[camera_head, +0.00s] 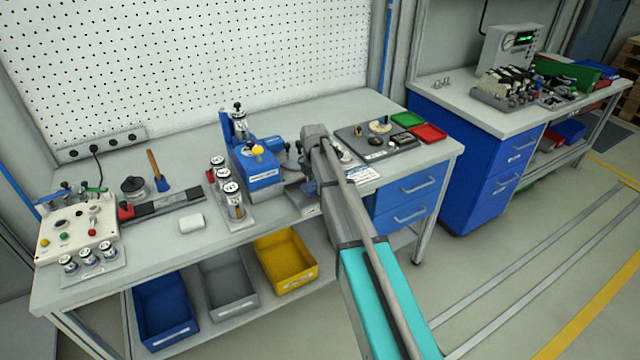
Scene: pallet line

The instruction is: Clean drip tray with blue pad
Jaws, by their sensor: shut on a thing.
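My arm reaches over the workbench from the lower right, and its wrist bends down beside the blue bench machine (262,180). My gripper (304,190) is at the right of this machine, low over the bench and mostly hidden by my arm. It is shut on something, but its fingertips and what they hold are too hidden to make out. I cannot pick out the blue pad. A small, pale, low piece at the machine's right foot is partly covered by my wrist; I cannot tell whether it is the drip tray.
Metal cylinders (232,200) stand in a holder left of the machine. A white block (191,222) and a control box (78,226) are further left. A dark plate (352,133), a green tray (407,119) and a red tray (429,133) lie right.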

